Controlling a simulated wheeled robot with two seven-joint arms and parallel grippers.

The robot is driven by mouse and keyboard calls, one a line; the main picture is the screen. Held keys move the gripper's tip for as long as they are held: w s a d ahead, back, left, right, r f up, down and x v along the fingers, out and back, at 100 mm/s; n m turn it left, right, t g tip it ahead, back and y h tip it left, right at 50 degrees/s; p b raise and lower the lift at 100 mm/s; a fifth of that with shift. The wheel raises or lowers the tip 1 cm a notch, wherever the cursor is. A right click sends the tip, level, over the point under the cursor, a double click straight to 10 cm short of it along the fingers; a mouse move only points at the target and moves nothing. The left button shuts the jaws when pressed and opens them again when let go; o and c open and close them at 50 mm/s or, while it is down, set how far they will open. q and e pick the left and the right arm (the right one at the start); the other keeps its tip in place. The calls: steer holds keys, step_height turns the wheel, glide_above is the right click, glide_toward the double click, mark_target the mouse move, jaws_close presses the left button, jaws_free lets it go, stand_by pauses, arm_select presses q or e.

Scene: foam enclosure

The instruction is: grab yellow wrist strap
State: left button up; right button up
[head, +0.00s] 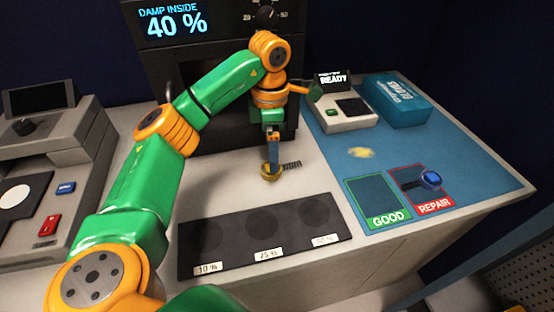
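The yellow wrist strap (267,175) is a small ring on the pale worktop in front of the dark oven, with a dark ribbed piece (291,165) beside it. My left arm reaches over from the left. My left gripper (272,163) points down at the strap, its narrow blue-grey fingers ending at or inside the ring. The fingers overlap in this view, so I cannot tell whether they are open or gripping the strap. My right gripper is not in view.
The oven display (172,22) reads "DAMP INSIDE 40 %". A black three-spot tray (345,226) lies in front. A blue mat (440,145) on the right bears a READY device (345,122), a blue box (398,100), GOOD and REPAIR areas and a blue-faced watch-like item (431,180). A grey machine (50,160) stands left.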

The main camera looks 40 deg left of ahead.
mark_target(282, 168)
arm_select(q)
steer(key=f, duration=0.2)
steer(key=f+p, duration=0.1)
steer(key=f, duration=0.1)
steer(key=shift+s+d+f, duration=0.1)
steer(key=shift+s+d, duration=0.25)
steer(key=shift+s, duration=0.05)
steer(key=shift+w+a+f, duration=0.15)
steer(key=shift+w+f, duration=0.1)
steer(key=shift+f, duration=0.1)
steer(key=shift+s+r, duration=0.1)
steer(key=shift+s, duration=0.05)
steer(key=c, duration=1.4)
